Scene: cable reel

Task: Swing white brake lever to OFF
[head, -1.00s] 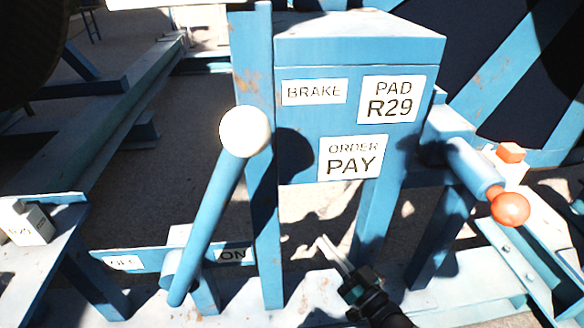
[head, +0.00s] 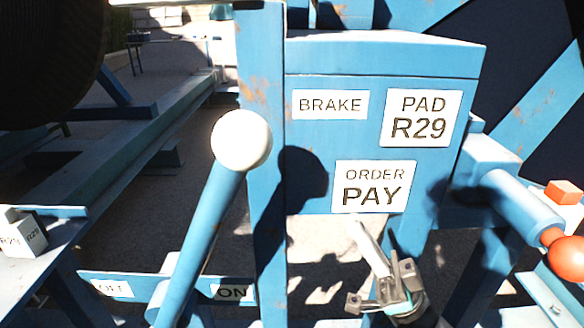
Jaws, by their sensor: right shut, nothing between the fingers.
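The brake lever is a blue rod (head: 205,225) with a white ball knob (head: 241,140) on top. It leans to the right, toward the ON label (head: 233,292) on the blue plate at its foot. The OFF label (head: 113,288) is on the plate's left end. The BRAKE label (head: 330,104) is on the blue box to the right of the knob. My right gripper (head: 357,226) is shut and empty, pointing up below the ORDER PAY label. It is to the right of the lever, apart from it. My left gripper is not in view.
A blue post (head: 266,200) stands between the lever and my right gripper. A blue cylinder with an orange-red ball (head: 566,258) sticks out at the right. A small labelled block (head: 24,236) rests on the left ledge. Open space lies left of the lever.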

